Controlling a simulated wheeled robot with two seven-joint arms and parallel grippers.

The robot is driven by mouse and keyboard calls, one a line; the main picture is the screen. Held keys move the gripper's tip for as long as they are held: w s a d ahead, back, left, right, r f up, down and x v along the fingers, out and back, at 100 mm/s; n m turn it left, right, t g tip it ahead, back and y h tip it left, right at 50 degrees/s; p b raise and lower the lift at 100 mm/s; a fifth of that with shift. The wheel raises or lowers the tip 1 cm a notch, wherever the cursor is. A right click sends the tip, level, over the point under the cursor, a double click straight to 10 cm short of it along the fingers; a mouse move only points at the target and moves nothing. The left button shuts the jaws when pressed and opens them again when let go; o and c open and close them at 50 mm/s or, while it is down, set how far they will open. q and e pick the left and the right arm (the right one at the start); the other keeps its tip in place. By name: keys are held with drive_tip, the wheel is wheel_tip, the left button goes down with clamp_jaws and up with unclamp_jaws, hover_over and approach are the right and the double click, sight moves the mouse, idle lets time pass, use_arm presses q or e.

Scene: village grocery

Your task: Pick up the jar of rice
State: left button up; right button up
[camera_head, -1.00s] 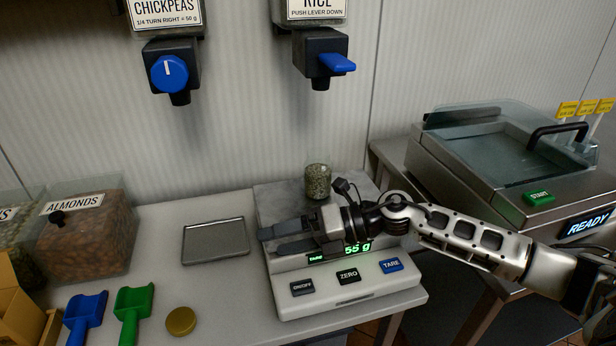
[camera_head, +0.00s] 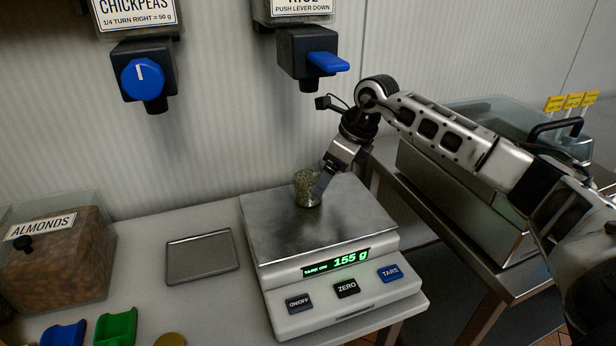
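The small glass jar (camera_head: 305,189) stands upright on the metal plate of the scale (camera_head: 345,212), towards the back, below the rice dispenser (camera_head: 308,58). It looks filled with greenish-grey grains. My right gripper (camera_head: 319,186) reaches down from the upper right, and its fingers are at the jar's right side. One finger overlaps the jar's edge; the other cannot be made out, so whether the fingers are closed on the jar does not show. The scale display reads 155 g. My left gripper is not in view.
A chickpeas dispenser (camera_head: 143,78) hangs at the upper left. A flat metal tray (camera_head: 202,252) lies left of the scale. An almonds bin (camera_head: 57,262), a blue scoop (camera_head: 62,334) and a green scoop (camera_head: 116,328) are further left. A machine with a glass lid stands behind my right arm.

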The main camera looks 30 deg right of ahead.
sight(318, 160)
drive_tip(key=w+a, duration=0.1)
drive_tip(key=w+a+p, duration=0.1)
drive_tip(key=w, duration=0.1)
drive_tip(key=shift+w+a+f, duration=0.1)
drive_tip(key=shift+w+f, duration=0.05)
drive_tip(key=shift+w, duration=0.05)
drive_tip(key=shift+p+x, duration=0.3)
drive_tip(key=shift+x, duration=1.05)
drive_tip(key=shift+s, duration=0.1)
drive_tip(key=c, duration=1.3)
drive_tip(key=shift+c, duration=0.6)
drive_tip(key=shift+r, duration=0.2)
